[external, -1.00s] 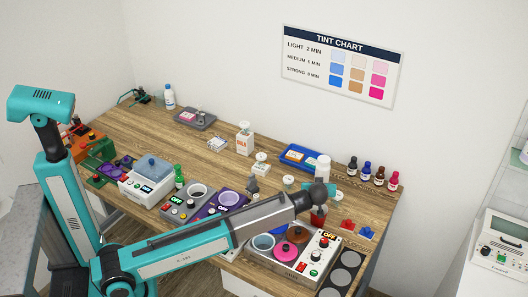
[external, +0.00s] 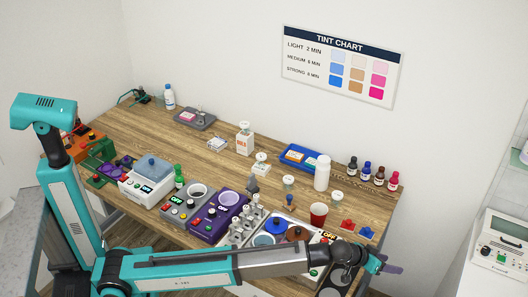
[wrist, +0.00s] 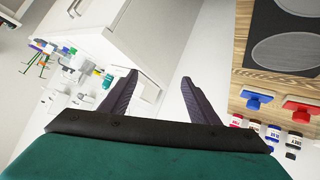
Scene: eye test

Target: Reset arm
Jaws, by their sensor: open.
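My gripper (external: 388,265) is at the end of my outstretched arm, past the right front corner of the wooden table. My arm lies low across the front of the table and hides part of the white multi-pot unit.
On the wooden table (external: 225,162) stand a red cup (external: 318,214), a white bottle (external: 322,173), a blue tray (external: 290,163) and a purple heater (external: 213,222). Red and blue clips show close by in the wrist view. A white machine (external: 495,240) stands at right.

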